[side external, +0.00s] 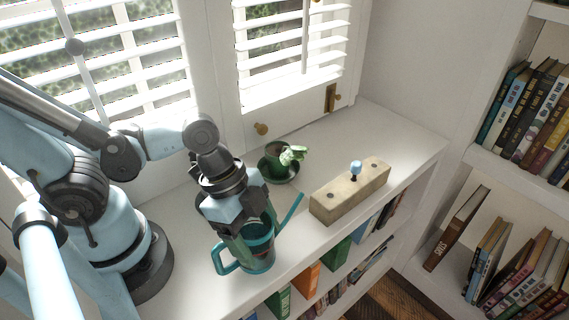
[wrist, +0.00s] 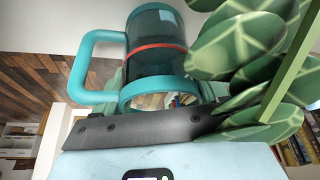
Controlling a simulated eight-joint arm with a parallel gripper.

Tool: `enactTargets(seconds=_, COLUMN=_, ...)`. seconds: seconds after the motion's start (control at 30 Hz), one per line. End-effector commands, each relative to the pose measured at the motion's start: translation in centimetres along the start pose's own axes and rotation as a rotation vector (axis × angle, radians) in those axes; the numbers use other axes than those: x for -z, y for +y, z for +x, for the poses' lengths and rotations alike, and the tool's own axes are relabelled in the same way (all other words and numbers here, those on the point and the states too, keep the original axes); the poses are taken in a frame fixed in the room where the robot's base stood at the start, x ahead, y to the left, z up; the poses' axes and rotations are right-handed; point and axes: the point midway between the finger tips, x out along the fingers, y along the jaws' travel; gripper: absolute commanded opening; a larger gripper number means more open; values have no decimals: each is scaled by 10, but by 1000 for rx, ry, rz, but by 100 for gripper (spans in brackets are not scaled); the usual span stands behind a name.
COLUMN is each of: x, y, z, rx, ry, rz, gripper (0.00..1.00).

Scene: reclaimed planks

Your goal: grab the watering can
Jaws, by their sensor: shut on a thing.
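The teal watering can (side external: 262,262) is under my gripper near the front edge of the white shelf top. Its loop handle sticks out to the left and its thin spout to the right. My gripper (side external: 256,236) points down and is shut on the can's upper body. In the wrist view, the can (wrist: 157,45) shows its dark see-through body, an orange-red band and a teal rim, with the handle at left. The fingertips are largely hidden there. I cannot tell whether the can touches the shelf.
A pale block (side external: 345,195) with a blue-topped peg stands to the right. Large green leaves (wrist: 240,45) fill the wrist view's right side. Books line the shelves below and right.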

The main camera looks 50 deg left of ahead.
Motion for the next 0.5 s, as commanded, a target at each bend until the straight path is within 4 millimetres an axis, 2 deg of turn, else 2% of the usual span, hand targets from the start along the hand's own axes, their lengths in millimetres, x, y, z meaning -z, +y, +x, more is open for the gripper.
enactTargets(seconds=0.5, x=4, y=0, z=-8, rx=0, ry=0, rz=0, gripper=31)
